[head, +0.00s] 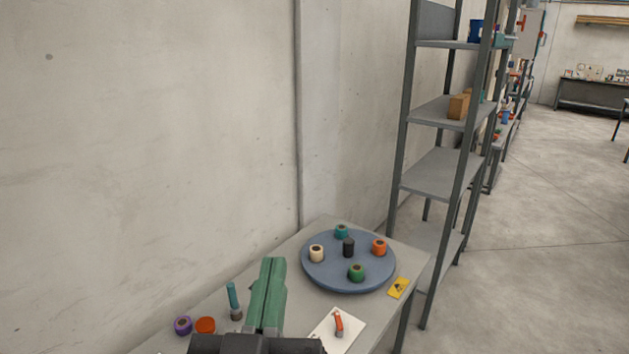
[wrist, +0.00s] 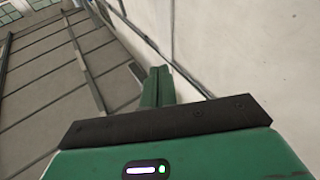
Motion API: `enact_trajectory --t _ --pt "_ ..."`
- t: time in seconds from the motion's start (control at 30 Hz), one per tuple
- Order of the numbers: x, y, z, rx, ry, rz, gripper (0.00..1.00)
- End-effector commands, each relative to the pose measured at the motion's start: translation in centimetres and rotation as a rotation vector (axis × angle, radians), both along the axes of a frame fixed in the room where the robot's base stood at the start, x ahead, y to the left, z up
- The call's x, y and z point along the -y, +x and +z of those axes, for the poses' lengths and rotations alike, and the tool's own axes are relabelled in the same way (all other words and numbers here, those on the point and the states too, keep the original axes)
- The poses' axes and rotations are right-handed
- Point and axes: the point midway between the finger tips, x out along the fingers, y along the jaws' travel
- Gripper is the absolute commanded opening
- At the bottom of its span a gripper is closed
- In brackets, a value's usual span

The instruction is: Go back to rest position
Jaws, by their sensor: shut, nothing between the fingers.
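My gripper (head: 272,262) reaches up from the bottom edge of the head view, in front of the grey table (head: 312,232). Its two green fingers are pressed together with nothing between them. In the wrist view my gripper (wrist: 160,72) shows the same closed fingers beyond a dark bar, pointing toward the pale wall. To its right in the head view is a round blue disc (head: 318,280) on the table. The disc carries a black middle piece (head: 348,248) and cream (head: 316,253), teal (head: 342,231), orange (head: 379,247) and green (head: 357,272) spools. The gripper appears apart from them.
Left of my gripper are a teal-handled tool (head: 233,297), a purple ring (head: 183,325) and an orange ring (head: 205,325). A red tool (head: 338,322) lies on white paper, near a yellow card (head: 398,287). A grey shelf (head: 440,175) stands behind; open floor (head: 545,220) lies right.

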Motion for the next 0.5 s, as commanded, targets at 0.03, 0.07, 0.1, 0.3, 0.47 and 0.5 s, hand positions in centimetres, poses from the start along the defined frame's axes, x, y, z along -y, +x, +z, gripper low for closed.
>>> enact_trajectory --t 0.03,0.07,0.1,0.3,0.47,0.5 --pt "2.9 -1.8 3.4 0.083 0.048 0.001 0.00" --pt "4.3 -3.2 5.3 0.134 0.075 0.007 0.00" --pt "6.1 -5.2 7.8 0.205 0.105 0.019 0.00" --pt "7.1 -7.0 21.3 0.259 0.133 0.050 0.00" --pt "7.0 -6.9 29.0 0.256 0.138 0.056 0.00" --pt "6.9 -6.9 30.5 0.255 0.139 0.057 0.00"
